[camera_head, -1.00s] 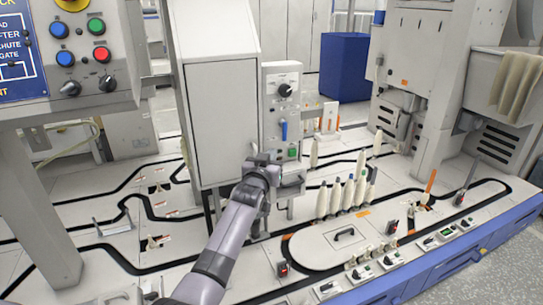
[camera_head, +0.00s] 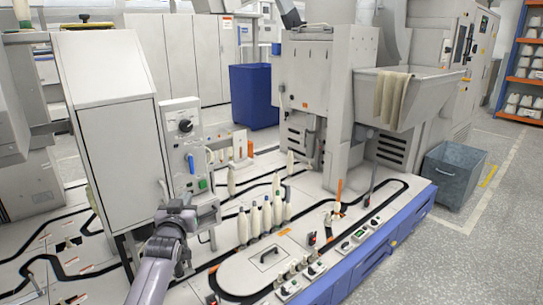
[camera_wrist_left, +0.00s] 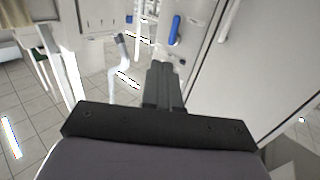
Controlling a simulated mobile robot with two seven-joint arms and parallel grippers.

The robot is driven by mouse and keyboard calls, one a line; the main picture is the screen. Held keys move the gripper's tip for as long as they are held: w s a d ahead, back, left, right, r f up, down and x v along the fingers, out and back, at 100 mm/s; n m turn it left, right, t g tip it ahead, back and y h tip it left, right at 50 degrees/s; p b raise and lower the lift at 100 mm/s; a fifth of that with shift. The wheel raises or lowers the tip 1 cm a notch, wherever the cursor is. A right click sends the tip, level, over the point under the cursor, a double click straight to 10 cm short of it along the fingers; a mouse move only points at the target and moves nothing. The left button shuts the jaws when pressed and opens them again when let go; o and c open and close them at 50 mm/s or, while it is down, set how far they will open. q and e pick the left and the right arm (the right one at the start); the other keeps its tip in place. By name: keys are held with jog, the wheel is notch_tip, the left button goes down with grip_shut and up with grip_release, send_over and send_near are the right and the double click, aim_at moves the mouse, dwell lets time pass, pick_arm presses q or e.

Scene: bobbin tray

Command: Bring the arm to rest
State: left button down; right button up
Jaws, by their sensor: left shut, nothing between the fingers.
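My left arm comes in from the bottom of the head view. Its gripper (camera_head: 206,212) is in front of the lower part of the control panel (camera_head: 184,150), beside the tall grey cabinet (camera_head: 118,120). The fingertips are hard to make out there. In the left wrist view the two dark fingers (camera_wrist_left: 164,78) lie together, shut, with nothing between them. The blue handle (camera_wrist_left: 174,30) of the panel shows beyond them, apart from the fingers. My right gripper is in neither view.
Several upright cream bobbins (camera_head: 254,221) stand on the track deck right of my gripper. A machine with a trough (camera_head: 408,92) rises behind. A blue bin (camera_head: 254,95) stands at the back and a grey bin (camera_head: 454,172) at the right. Floor at the far right is open.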

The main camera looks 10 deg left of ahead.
pick_arm(q)
jog(key=s+d+f+m+g+h+p, duration=0.1)
jog(key=s+d+f+m+g+p, duration=0.15)
jog(key=s+f, duration=0.5)
jog(key=s+d+f+m+g+h+p, duration=0.1)
jog(key=s+d+f+h+p, duration=0.3)
jog(key=s, duration=0.7)
jog(key=s+d+f+g+p, duration=0.1)
jog(key=s+d+g, duration=0.1)
jog(key=s, duration=0.8)
jog(key=s+d+f+m+g+p, duration=0.1)
jog(key=s+d, duration=0.3)
jog(key=s, duration=0.7)
jog(key=shift+s+d+f+g+h+p, duration=0.3)
jog(key=shift+f+g+p, duration=0.1)
jog(key=shift+f, duration=0.25)
